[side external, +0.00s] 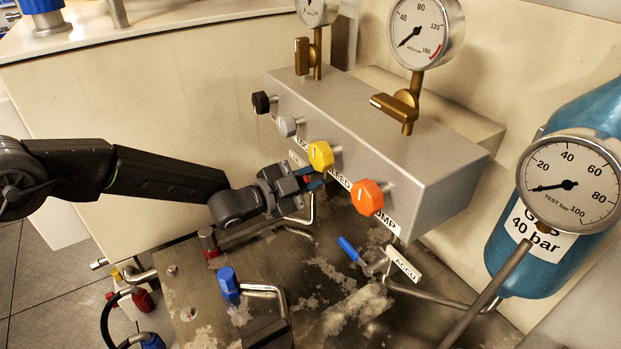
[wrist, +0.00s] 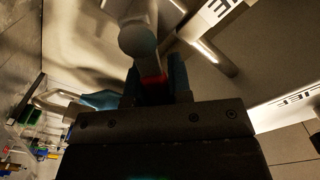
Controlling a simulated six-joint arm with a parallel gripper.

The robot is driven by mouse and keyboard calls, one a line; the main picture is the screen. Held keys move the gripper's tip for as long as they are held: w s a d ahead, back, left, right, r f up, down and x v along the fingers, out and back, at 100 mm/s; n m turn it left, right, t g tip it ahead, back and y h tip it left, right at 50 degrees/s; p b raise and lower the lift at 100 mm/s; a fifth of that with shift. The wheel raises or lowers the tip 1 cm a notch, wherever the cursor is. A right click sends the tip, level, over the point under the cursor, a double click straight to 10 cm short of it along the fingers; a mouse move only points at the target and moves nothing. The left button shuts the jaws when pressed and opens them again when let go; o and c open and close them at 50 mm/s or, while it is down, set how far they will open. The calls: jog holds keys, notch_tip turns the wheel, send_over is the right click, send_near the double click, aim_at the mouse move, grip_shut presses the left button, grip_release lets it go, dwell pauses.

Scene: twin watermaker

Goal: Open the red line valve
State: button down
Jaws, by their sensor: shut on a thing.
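My gripper (side external: 312,181) is below the front of the grey valve box, near the yellow knob. It is shut on a small red part (side external: 307,179), which looks like the red valve's handle. In the wrist view my gripper (wrist: 154,84) shows dark, with bluish fingers on both sides of the red part (wrist: 153,80). A bent metal pipe (side external: 308,213) runs below the gripper. Most of the red part is hidden by the fingers, so its angle cannot be told.
The grey box (side external: 420,150) carries black, grey, yellow (side external: 320,155) and orange (side external: 368,197) knobs close by. Blue-handled valves (side external: 228,284) (side external: 348,248) stand on the worn bench plate (side external: 335,295). A blue gas bottle (side external: 512,262) with a gauge is at right.

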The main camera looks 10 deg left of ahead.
jog(key=c, duration=1)
grip_release()
jog(key=shift+c, duration=0.2)
jog(key=shift+w, duration=0.1)
notch_tip(320, 180, down, 4)
jog(key=s+m, duration=0.2)
jog(key=m, duration=0.8)
jog(key=v, duration=1.2)
jog(key=a+r+n+y, duration=0.7)
jog(key=a+r+n, duration=0.2)
jog(key=r, duration=0.1)
jog(key=s+a+r+n+g+y, duration=0.2)
jog(key=s+a+r+n+y, duration=0.2)
jog(key=s+a+n, duration=0.3)
jog(key=shift+a+r+n, duration=0.4)
jog(key=shift+a, duration=0.6)
